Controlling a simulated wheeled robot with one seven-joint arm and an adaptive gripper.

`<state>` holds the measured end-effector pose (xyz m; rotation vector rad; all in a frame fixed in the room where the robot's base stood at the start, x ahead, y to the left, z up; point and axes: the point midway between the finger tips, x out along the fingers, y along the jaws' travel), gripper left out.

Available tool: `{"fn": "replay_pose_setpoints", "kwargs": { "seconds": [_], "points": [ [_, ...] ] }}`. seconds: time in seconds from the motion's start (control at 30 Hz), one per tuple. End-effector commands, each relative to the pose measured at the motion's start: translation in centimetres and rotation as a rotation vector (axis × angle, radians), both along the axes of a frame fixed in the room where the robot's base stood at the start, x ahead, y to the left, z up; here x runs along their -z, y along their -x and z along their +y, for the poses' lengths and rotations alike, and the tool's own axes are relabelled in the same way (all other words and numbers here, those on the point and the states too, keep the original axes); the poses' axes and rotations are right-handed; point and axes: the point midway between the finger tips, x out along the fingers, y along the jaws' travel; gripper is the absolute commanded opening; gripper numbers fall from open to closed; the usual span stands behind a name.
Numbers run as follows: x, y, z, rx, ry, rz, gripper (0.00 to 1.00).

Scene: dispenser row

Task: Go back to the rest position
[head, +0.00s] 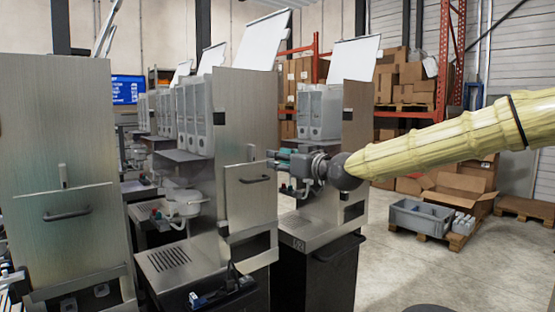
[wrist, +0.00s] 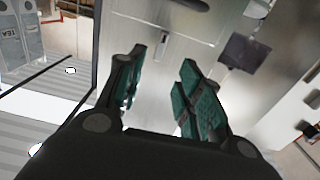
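My gripper (head: 283,160) reaches in from the right on my yellow-sleeved arm, beside the metal panel of a dispenser (head: 245,140). In the wrist view my gripper (wrist: 160,80) shows two green-padded fingers spread apart with nothing between them. Beyond the fingers is a plain metal panel (wrist: 150,40) with a dark handle at its top edge. I cannot tell the exact gap between the fingertips and the panel.
Several dispensers stand in a row; one is close at the left (head: 65,160) and another (head: 350,130) stands behind my gripper.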

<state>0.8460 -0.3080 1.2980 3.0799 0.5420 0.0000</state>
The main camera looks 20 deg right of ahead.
Motion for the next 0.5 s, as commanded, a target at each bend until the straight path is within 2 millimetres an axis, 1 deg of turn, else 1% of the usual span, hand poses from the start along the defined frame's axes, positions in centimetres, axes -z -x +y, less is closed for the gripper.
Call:
{"fn": "replay_pose_setpoints", "kwargs": {
  "seconds": [0.37, 0.43, 0.47, 0.5],
  "points": [
    [0.0, 0.0, 0.0, 0.0, 0.0, 0.0, 0.36],
    [0.4, 0.0, 0.2, -0.001, 0.001, 0.006, 0.36],
    [0.8, -0.1, 0.3, -0.002, 0.002, 0.012, 0.36],
    [1.6, -0.1, 0.6, -0.004, 0.004, 0.024, 0.36]
  ]
}}
